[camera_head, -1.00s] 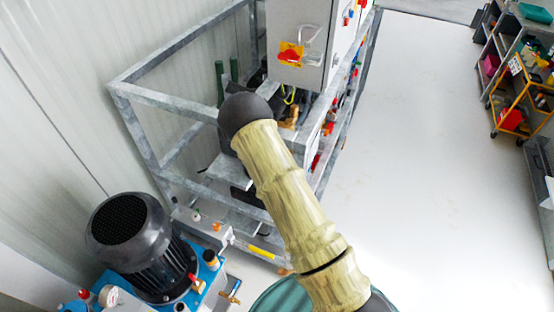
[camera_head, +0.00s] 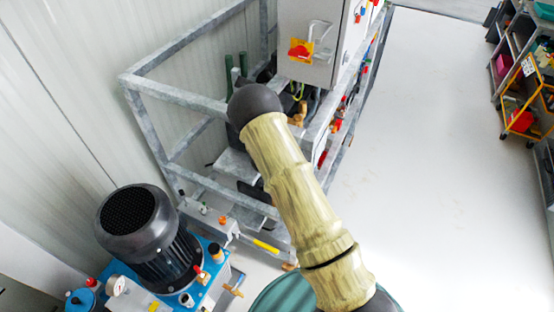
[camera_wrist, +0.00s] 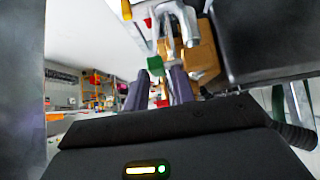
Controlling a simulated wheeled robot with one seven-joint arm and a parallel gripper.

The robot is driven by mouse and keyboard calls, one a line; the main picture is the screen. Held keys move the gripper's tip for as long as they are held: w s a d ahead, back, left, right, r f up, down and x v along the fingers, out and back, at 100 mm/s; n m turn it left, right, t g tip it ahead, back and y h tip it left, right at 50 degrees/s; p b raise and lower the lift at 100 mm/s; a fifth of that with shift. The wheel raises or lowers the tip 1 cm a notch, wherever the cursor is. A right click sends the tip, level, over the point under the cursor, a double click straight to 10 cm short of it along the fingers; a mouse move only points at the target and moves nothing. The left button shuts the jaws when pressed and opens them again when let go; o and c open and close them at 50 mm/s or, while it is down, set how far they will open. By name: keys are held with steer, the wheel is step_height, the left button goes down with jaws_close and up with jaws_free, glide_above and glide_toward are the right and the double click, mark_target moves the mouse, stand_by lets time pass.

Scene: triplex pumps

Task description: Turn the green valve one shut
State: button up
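A small green handle (camera_wrist: 156,66), which looks like the green valve's, shows in the wrist view just beyond and between my fingertips. I cannot tell whether anything touches it. My gripper (camera_wrist: 158,79) shows there as two dark fingers standing apart with nothing clearly held between them. A brass-coloured block (camera_wrist: 201,55) and a silver fitting (camera_wrist: 180,28) are close by on the right. In the head view my arm's dark rounded joint hides my gripper, and I cannot make out the green valve there.
A grey metal frame (camera_head: 180,98) surrounds the pipework, with a cabinet (camera_head: 312,70) bearing a red-and-yellow switch above it. A black motor (camera_head: 140,225) stands on a blue unit at lower left. The white floor (camera_head: 430,150) to the right is clear, with shelves and an orange cart (camera_head: 522,118) beyond.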

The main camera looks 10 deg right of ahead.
steer(key=v, duration=1.7)
steer(key=s+d+r+n+g+y, duration=0.2)
steer(key=s+r, duration=0.4)
steer(key=s, duration=0.4)
steer(key=s+d+r+n+g+y, duration=0.2)
steer(key=s+d+r+n, duration=0.3)
steer(key=s, duration=0.5)
steer(key=shift+r+g+y+p, duration=0.3)
steer(key=shift+r+y+p, duration=0.05)
steer(key=shift+r+y, duration=0.25)
